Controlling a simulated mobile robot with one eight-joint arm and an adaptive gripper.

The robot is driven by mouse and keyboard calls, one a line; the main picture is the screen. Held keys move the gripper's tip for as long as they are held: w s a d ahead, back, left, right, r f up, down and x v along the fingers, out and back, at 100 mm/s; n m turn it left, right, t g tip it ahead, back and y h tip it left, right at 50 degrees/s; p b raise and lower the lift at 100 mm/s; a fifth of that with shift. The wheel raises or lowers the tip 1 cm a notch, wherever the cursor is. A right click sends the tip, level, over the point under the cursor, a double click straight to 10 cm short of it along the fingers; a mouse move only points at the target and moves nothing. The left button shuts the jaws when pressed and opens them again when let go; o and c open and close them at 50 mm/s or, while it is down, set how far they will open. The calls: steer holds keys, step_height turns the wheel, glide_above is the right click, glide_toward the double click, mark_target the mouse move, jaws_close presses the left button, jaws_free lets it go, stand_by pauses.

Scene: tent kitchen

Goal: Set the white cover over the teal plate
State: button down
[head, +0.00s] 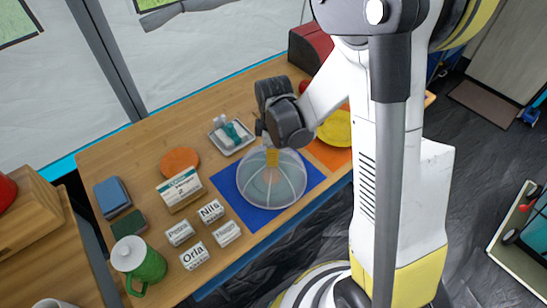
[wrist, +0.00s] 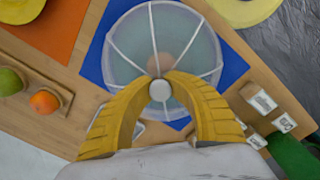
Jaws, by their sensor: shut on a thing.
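The white cover (head: 290,181) is a see-through dome with white ribs and a round knob on top. It shows over the blue mat (head: 225,189), and in the wrist view the cover (wrist: 122,62) fills the upper middle. My gripper (head: 271,158) is above it, its yellow fingers shut on the knob; they also show in the wrist view (wrist: 160,87). The teal plate (wrist: 193,46) shows through the dome, under it, with a brownish round thing on it. I cannot tell whether the cover's rim touches the mat.
Name blocks (head: 211,211) and a box (head: 180,189) stand left of the mat. A green jug (head: 145,265) is near the front left. A small tray (head: 230,136) and an orange disc (head: 180,161) lie behind. A yellow plate (head: 338,128) on an orange mat is at the right.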

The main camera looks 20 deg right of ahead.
steer(key=shift+f, duration=0.25)
steer(key=shift+f+b, duration=0.3)
steer(key=shift+b, duration=0.3)
steer(key=c, duration=1.3)
jaws_free()
steer(key=r, duration=1.2)
steer(key=shift+s+r, duration=0.15)
steer(key=shift+s, duration=0.15)
steer(key=s+r+m+t, duration=0.2)
steer(key=s+m, duration=0.2)
steer(key=s+r+m+t, duration=0.2)
steer(key=s+r+m, duration=0.1)
steer(key=m, duration=0.1)
steer(key=s+r+m+t, duration=0.2)
steer(key=s+r+m, duration=0.1)
steer(key=s+m, duration=0.1)
steer(key=shift+s+a+r+m+t, duration=0.15)
steer(key=shift+s+a+m+t, duration=0.15)
steer(key=shift+m, duration=0.2)
